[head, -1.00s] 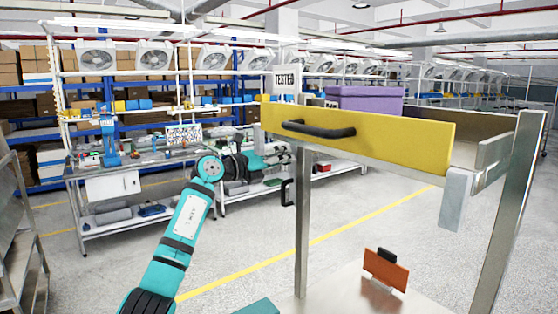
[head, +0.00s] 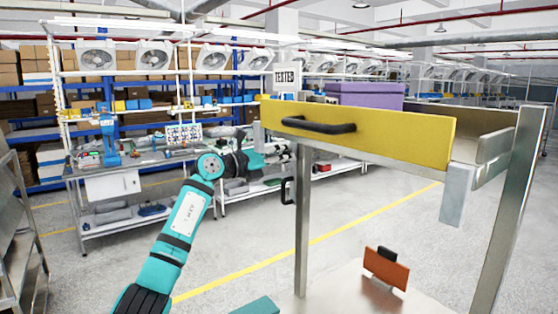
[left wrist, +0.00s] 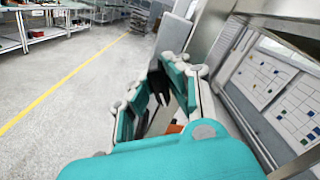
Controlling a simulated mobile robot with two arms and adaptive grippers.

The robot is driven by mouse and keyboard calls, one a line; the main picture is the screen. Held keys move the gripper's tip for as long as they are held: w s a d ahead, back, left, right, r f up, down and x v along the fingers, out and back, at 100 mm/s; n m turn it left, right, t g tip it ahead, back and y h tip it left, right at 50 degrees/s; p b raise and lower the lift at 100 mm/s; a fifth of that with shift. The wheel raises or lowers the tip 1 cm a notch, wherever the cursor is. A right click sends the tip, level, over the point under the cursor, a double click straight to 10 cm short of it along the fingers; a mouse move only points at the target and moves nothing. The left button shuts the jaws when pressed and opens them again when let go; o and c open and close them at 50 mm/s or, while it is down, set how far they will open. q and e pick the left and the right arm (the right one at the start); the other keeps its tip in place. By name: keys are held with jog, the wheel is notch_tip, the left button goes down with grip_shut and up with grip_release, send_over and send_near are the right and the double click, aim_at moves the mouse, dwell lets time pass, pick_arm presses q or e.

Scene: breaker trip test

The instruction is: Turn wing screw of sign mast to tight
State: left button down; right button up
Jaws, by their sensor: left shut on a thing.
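The white sign marked TESTED (head: 286,77) stands upright above the near-left corner of the cart with the yellow drawer front (head: 365,132). Its mast is mostly hidden behind the cart corner. My left gripper (head: 280,156) reaches in from the left to just below the sign, beside the cart corner. In the left wrist view its teal fingers (left wrist: 157,88) are closed around a small dark part (left wrist: 160,84), which appears to be the wing screw. The fingers hide most of it, so its turn angle cannot be read.
A purple box (head: 365,94) sits on the cart behind the drawer front. An orange-brown plate with a black clip (head: 386,268) stands on the lower shelf. A workbench (head: 105,185) is behind my left arm. The floor between is clear.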

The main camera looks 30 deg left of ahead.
dwell(0.3)
pick_arm(q)
jog(key=shift+f+m, duration=0.15)
jog(key=shift+m, duration=0.45)
jog(key=shift+m+b, duration=0.35)
jog(key=shift+m, duration=0.25)
jog(key=shift+m+b, duration=0.35)
jog(key=shift+m, duration=0.65)
